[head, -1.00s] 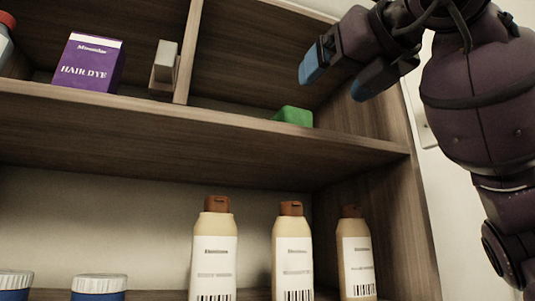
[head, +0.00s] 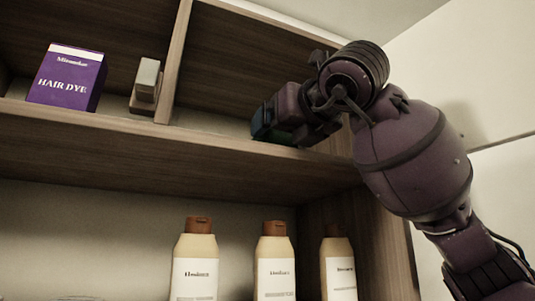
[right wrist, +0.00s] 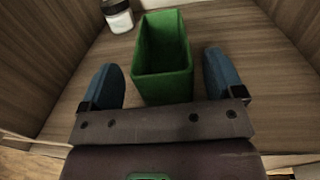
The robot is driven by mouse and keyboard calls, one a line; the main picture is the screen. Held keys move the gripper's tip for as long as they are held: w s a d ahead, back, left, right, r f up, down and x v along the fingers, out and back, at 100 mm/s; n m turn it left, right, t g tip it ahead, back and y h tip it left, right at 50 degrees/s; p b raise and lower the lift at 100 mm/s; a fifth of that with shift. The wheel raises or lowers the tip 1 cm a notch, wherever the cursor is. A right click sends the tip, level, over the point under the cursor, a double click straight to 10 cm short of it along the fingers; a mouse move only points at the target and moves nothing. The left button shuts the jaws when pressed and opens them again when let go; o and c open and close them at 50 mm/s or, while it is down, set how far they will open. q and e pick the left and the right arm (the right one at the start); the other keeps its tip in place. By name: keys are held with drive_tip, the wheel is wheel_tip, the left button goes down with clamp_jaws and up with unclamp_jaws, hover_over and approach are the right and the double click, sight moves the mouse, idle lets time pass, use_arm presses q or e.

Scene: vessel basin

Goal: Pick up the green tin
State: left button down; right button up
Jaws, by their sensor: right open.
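The green tin (right wrist: 165,88) is an open-topped rectangular box standing on the wooden shelf in the right wrist view. My right gripper (right wrist: 161,78) is open, with one blue finger on each side of the tin and a visible gap at both sides. In the head view, my right gripper (head: 264,122) reaches into the right compartment of the upper shelf and hides nearly all of the tin. My left gripper is in neither view.
A purple hair dye box (head: 67,80) and a small grey-brown item (head: 146,85) stand left of the divider (head: 174,62). Several bottles (head: 275,262) stand on the shelf below.

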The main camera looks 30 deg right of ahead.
drive_tip(key=shift+w, duration=0.25)
drive_tip(key=c, duration=0.9)
drive_tip(key=shift+c, duration=0.2)
drive_tip(key=shift+d+r, duration=0.15)
